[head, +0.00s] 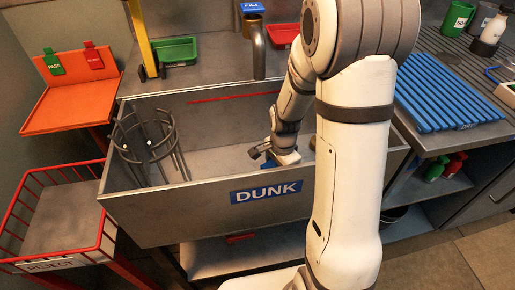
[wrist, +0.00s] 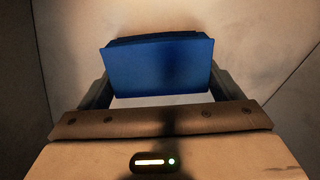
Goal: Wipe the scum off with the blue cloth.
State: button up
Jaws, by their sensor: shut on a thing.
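My gripper (head: 268,153) is down inside the grey metal tank labelled DUNK (head: 150,222). In the wrist view my gripper (wrist: 160,88) is shut on the blue cloth (wrist: 158,66), a folded, block-like pad held between its two fingers. In the head view only a small part of the cloth (head: 288,159) shows, low in the tank by the front wall. I cannot tell whether it touches the tank floor. No scum stands out clearly; the surface beyond the cloth in the wrist view looks pale with a faint brownish tint.
A dark wire cage (head: 148,143) stands in the tank's left end. A red line (head: 235,96) marks the back wall. A red REJECT basket (head: 62,262) and orange stand (head: 70,95) are at left. A blue slatted rack (head: 447,95) lies on the right counter. The tank's middle floor is clear.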

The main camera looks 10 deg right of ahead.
jog(key=shift+w+r, duration=0.15)
jog(key=shift+w, duration=0.2)
notch_tip(320, 180, up, 3)
jog(key=shift+s+f+p, duration=0.1)
jog(key=shift+f+p, duration=0.1)
jog(key=shift+p, duration=0.7)
jog(key=shift+r+p, duration=0.55)
jog(key=shift+r, duration=0.1)
jog(key=shift+r+p, duration=1.45)
jog(key=shift+r, duration=0.5)
